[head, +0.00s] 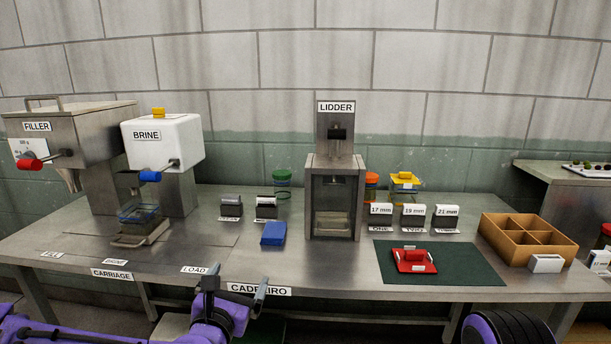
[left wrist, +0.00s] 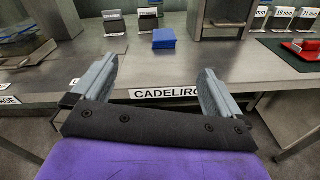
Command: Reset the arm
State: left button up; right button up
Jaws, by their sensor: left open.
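My left gripper (head: 236,294) is in front of the table's front edge, by the CADELIRO label (head: 259,289). In the left wrist view the left gripper (left wrist: 156,88) has its two fingers wide apart with nothing between them. A blue block (head: 273,234) lies on the table beyond the fingers, apart from them; it also shows in the left wrist view (left wrist: 164,39). My purple left arm comes in low from the left. My right gripper does not show in either view.
The steel table (head: 300,277) holds the filler (head: 60,135), the brine machine (head: 165,140) and the lidder (head: 335,185). A red piece (head: 414,262) lies on a dark green mat (head: 455,265). A brown divided box (head: 520,237) stands at right. The table front near the gripper is clear.

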pick_arm(q)
jog(key=s+a+f+m+g, duration=0.1)
jog(key=s+f+m+g, duration=0.1)
jog(key=s+f+m, duration=0.45)
jog(key=s+f+m+g, duration=0.2)
jog(key=f+m+g, duration=0.15)
jog(key=f, duration=0.65)
jog(key=s+a+f+m+g, duration=0.1)
jog(key=s+f+m+g, duration=0.1)
jog(key=s+f+m, duration=0.35)
jog(key=s+a+f+m+g+y, duration=0.2)
jog(key=s+a+f+m, duration=0.3)
jog(key=s, duration=0.5)
jog(key=s+a+f+m+g+y, duration=0.3)
jog(key=s+a+f+m+g, duration=0.1)
jog(key=s+a+f, duration=0.5)
jog(key=shift+s+a+f+m, duration=0.2)
jog(key=shift+s+f+m, duration=0.25)
jog(key=shift+s+f, duration=0.55)
